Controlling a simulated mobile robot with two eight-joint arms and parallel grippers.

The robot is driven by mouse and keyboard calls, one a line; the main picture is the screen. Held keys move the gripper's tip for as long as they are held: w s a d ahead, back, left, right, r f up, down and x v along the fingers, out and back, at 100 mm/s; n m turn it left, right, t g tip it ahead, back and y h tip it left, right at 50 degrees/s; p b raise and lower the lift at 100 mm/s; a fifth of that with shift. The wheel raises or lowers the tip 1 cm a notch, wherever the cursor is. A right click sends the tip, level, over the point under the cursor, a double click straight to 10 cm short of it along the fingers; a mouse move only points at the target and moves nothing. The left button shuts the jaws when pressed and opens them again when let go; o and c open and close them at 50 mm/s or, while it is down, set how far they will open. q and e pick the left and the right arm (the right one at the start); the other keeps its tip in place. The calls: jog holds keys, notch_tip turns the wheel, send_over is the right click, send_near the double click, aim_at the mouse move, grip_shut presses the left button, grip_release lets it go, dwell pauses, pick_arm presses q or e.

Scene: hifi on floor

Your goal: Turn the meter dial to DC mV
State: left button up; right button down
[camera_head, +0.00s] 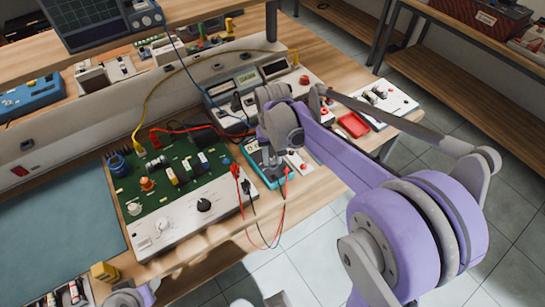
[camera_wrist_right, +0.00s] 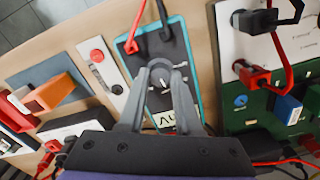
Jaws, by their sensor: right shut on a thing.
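The meter is a teal-edged, dark-faced multimeter (camera_wrist_right: 196,72) lying on the bench. In the head view its teal edge (camera_head: 283,181) shows under my right gripper (camera_head: 270,160). In the right wrist view my right gripper (camera_wrist_right: 160,72) reaches over the meter face, its fingers closed around the round dial (camera_wrist_right: 162,80). A pale pointer mark shows on the dial, but the printed positions are too small or covered to read. The meter's display (camera_wrist_right: 166,119) shows "AU", the rest hidden. My left gripper is not visible; only a bit of my left arm shows at the bottom left.
A white box with a red button (camera_wrist_right: 98,58) is close on the other side. A red tray (camera_head: 353,125) lies further right. A blue mat (camera_head: 60,235) is clear.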

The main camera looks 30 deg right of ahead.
aim_at(273, 161)
jog(key=shift+m, duration=0.9)
jog(key=c, duration=0.6)
grip_release()
notch_tip(273, 161, up, 11)
jog(key=shift+p, duration=0.45)
jog(key=shift+f, duration=0.1)
